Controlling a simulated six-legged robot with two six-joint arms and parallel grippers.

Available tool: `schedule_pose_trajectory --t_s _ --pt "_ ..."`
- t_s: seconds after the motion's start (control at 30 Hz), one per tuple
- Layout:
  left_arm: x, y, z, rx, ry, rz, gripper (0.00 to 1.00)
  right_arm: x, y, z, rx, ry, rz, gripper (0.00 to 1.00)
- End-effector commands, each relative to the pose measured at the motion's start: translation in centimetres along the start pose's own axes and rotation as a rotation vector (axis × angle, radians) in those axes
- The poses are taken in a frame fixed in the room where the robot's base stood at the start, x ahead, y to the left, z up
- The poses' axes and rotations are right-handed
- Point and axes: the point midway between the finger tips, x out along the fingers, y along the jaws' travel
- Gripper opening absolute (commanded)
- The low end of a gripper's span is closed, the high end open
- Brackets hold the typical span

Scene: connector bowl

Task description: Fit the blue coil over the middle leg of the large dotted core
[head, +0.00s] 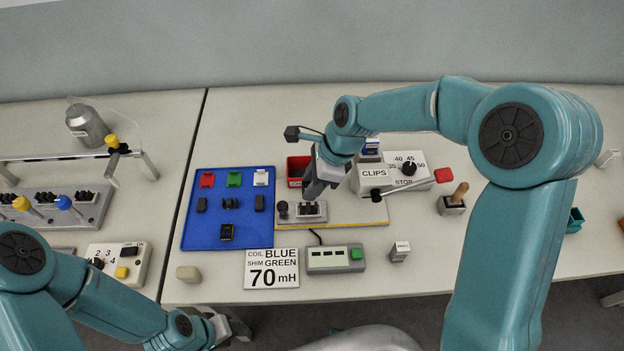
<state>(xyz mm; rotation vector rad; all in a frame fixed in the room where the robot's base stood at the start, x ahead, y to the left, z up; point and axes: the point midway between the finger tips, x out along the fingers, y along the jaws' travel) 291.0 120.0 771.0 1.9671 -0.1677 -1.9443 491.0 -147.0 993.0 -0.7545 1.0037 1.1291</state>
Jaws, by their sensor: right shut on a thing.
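My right gripper (311,194) points down at the grey fixture (290,216) in the middle of the table. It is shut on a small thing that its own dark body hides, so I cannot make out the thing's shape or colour. Dark upright legs (312,209) of a core show in the fixture just below the fingertips; any dots on it are too small to tell. I see no blue coil in the open. My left gripper (232,328) is low at the bottom edge, away from the fixture, and its jaws are unclear.
A blue tray (191,232) left of the fixture holds red, green and white pieces and several dark ones. A card (271,269) reads coil blue, shim green, 70 mH. A meter (335,259) stands in front of the fixture, a CLIPS box (375,178) to its right.

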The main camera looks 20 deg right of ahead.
Motion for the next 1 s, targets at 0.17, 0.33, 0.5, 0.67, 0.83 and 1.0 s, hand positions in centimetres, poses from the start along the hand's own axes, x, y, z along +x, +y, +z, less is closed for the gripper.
schedule_pose_trajectory --t_s 0.17,0.33,0.5,0.67,0.83,1.0 --pt "0.8 -0.3 0.0 0.000 0.000 0.000 0.43 1.1 0.0 -0.5 0.001 0.000 0.000 0.08" --pt "1.4 -0.5 0.0 0.000 0.000 0.000 0.43 2.0 0.0 -0.8 0.001 0.000 0.000 0.08" --pt "1.9 -0.7 0.0 0.000 0.000 0.000 0.43 2.8 0.0 -1.2 0.002 0.000 0.000 0.08" --pt "2.5 -0.9 0.0 0.000 0.000 0.000 0.43 3.6 0.0 -1.5 0.002 0.000 0.000 0.08" --pt "3.0 -1.1 -0.1 0.000 0.000 0.000 0.43 4.5 0.0 -1.9 0.001 0.000 0.000 0.08" --pt "3.6 -1.3 -0.1 0.000 0.000 0.000 0.43 5.4 0.0 -2.3 0.001 0.000 0.001 0.08"
